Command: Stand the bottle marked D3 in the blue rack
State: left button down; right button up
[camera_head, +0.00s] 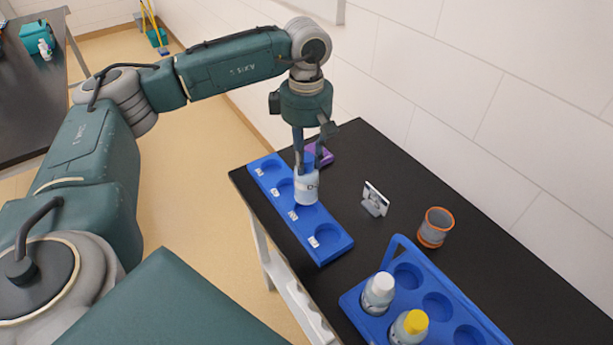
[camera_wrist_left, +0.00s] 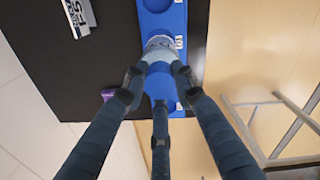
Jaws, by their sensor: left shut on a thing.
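A white bottle (camera_head: 307,190) with a label that starts with "D" is held upright between the fingers of my left gripper (camera_head: 309,165); the rest of the label is too small to read. It also shows in the left wrist view (camera_wrist_left: 157,56). The gripper is shut on its upper part. The bottle is over the blue rack (camera_head: 327,251), in line with the row of round holes; I cannot tell whether its base is in a hole. The rack also shows in the left wrist view (camera_wrist_left: 198,38). White tags mark the rack's holes. My right gripper is not in view.
A blue carrier (camera_head: 402,243) with a handle holds a white-capped bottle (camera_head: 378,293) and a yellow-capped bottle (camera_head: 409,327). A small sign (camera_head: 375,199), a grey cup with orange rims (camera_head: 436,227) and a purple object (camera_head: 322,154) stand near the rack on the black table.

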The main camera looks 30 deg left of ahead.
aim_at(307, 181)
pick_arm(q)
notch_tip(307, 181, down, 2)
jog(key=shift+f, duration=0.25)
jog(key=shift+f+p, duration=0.3)
notch_tip(307, 181, down, 3)
jog(key=shift+f+p, duration=0.2)
jog(key=shift+p, duration=0.3)
jog(key=shift+f, duration=0.5)
jog(key=c, duration=1.4)
grip_release()
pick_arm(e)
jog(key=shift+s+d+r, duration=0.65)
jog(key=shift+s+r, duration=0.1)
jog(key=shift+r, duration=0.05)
